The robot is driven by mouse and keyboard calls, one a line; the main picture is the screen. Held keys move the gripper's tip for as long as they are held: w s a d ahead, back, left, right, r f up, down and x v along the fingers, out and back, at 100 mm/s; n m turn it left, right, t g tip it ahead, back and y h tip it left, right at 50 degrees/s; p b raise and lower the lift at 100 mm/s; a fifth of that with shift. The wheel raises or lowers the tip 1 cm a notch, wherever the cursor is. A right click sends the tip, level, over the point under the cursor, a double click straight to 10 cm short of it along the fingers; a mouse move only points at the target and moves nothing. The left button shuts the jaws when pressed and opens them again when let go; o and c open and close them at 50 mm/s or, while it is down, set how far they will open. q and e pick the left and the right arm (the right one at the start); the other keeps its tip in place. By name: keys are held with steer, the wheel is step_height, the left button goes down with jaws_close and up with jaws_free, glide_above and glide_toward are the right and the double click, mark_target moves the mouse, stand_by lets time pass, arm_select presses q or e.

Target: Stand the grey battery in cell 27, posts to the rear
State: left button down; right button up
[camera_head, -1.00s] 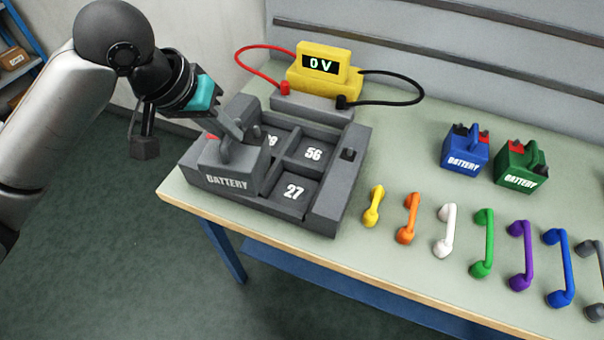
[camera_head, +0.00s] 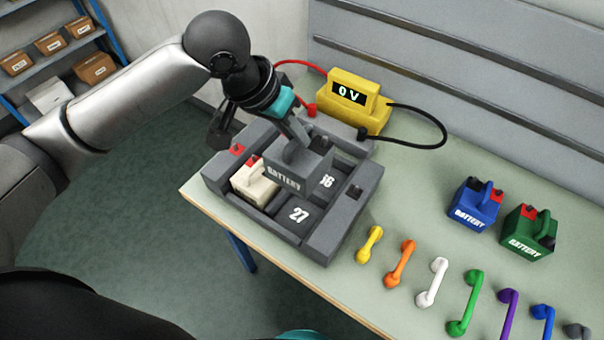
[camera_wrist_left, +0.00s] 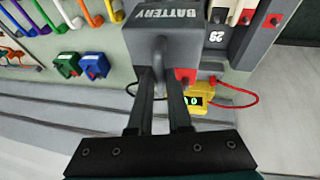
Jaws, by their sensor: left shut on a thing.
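The grey battery (camera_head: 300,172) hangs upright over the dark tray (camera_head: 345,222), above the cell 56 area and behind cell 27 (camera_head: 299,215). Its label faces the front. A black post shows at its far right in the head view; a red post shows in the left wrist view. My left gripper (camera_head: 291,138) is shut on the battery's handle; the wrist view also shows the grey battery (camera_wrist_left: 168,22) between its fingers. Cell 27 looks empty, and its number is in plain sight. The battery partly hides the 56. My right gripper is not in view.
A white battery (camera_head: 252,190) stands in the tray left of cell 27. A yellow meter (camera_head: 352,100) reading 0 V stands behind, with red and black cables. Blue (camera_head: 472,207) and green (camera_head: 530,235) batteries stand right. Several coloured handles lie along the front.

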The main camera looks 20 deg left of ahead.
mark_target(276, 178)
arm_select(q)
step_height(276, 178, down, 19)
steer(key=b, duration=0.2)
steer(key=shift+r, duration=0.2)
steer(key=shift+w+f, duration=0.1)
stand_by(0.4)
steer(key=c, duration=1.2)
jaws_free()
steer(key=shift+f, duration=0.25)
steer(key=shift+c, duration=0.2)
steer(key=o, duration=0.4)
steer(key=shift+s, duration=0.2)
steer(key=shift+r, duration=0.1)
steer(key=p+v, duration=0.1)
steer(key=v, duration=1.1)
steer(key=shift+r, duration=0.1)
